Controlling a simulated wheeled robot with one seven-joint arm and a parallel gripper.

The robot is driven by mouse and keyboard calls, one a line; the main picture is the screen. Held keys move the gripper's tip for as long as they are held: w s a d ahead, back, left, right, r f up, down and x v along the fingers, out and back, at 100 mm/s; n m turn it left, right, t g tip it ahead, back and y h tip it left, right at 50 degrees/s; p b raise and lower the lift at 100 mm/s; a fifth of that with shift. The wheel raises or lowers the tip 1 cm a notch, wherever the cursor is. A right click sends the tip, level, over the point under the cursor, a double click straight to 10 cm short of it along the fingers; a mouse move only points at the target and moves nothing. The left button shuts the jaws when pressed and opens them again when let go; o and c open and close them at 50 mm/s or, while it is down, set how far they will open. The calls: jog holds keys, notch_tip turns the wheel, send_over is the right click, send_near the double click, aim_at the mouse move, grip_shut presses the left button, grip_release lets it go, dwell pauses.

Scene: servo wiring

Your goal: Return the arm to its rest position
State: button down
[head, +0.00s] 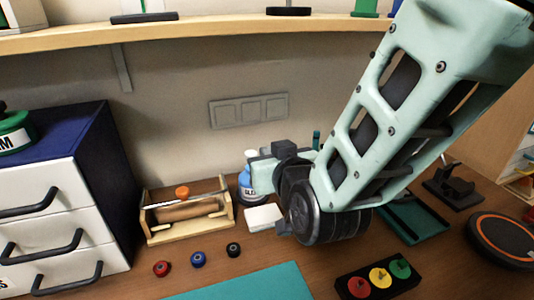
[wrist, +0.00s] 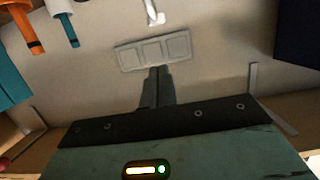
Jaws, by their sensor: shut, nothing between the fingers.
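My arm (head: 375,130), pale green with cut-outs, comes down from the upper right in the head view to a dark round joint above the table. The wrist part (head: 268,165) beyond it points toward the back wall, in front of a blue-and-white bottle. My gripper (wrist: 158,72) shows in the wrist view with its two dark fingers together and nothing between them. It points at the grey three-part wall panel (wrist: 153,50), which is also in the head view (head: 248,110). In the head view the fingers cannot be made out.
A shelf (head: 200,36) runs above. White drawers (head: 50,240) stand left. A black holder (head: 378,280) with red, yellow and green knobs is at front right; a teal mat (head: 245,285) lies at the front.

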jog(key=s+f+n+g+y, duration=0.1)
jog(key=s+f+g, duration=0.1)
jog(key=s+g, duration=0.25)
jog(key=s+f+n+g, duration=0.1)
jog(key=s+f+g, duration=0.25)
jog(key=s, duration=0.25)
jog(key=s+d+n+g+h, duration=0.2)
jog(key=s+d+g+h, duration=0.2)
jog(key=s+d, duration=0.7)
jog(key=s+g, duration=0.1)
jog(key=g, duration=0.1)
jog(key=shift+s+r+g+h, duration=0.15)
jog(key=shift+r+g+h, duration=0.15)
jog(key=shift+r, duration=0.05)
